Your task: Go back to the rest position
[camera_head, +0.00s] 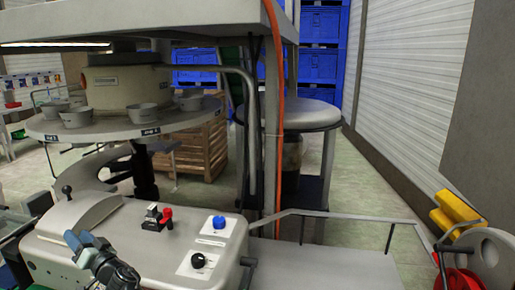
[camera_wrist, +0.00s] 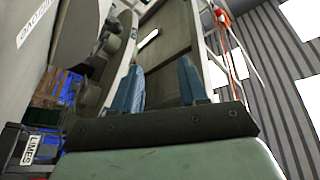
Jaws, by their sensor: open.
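My gripper (camera_head: 86,241) is at the lower left of the head view, over the front part of the grey clipper machine (camera_head: 120,222). Its blue-grey fingers point up and to the left in that picture. In the wrist view the two blue fingers (camera_wrist: 160,84) stand apart with nothing between them. The wrist view looks upward past the fingers at the machine's frame and the roof. Whether the gripper touches the machine cannot be told.
The machine's panel carries a blue knob (camera_head: 219,222), a black knob (camera_head: 198,261) and a red-and-black switch (camera_head: 157,217). A round table (camera_head: 105,130) with several grey cups stands behind. A metal railing (camera_head: 330,214) and yellow part (camera_head: 455,212) are at the right.

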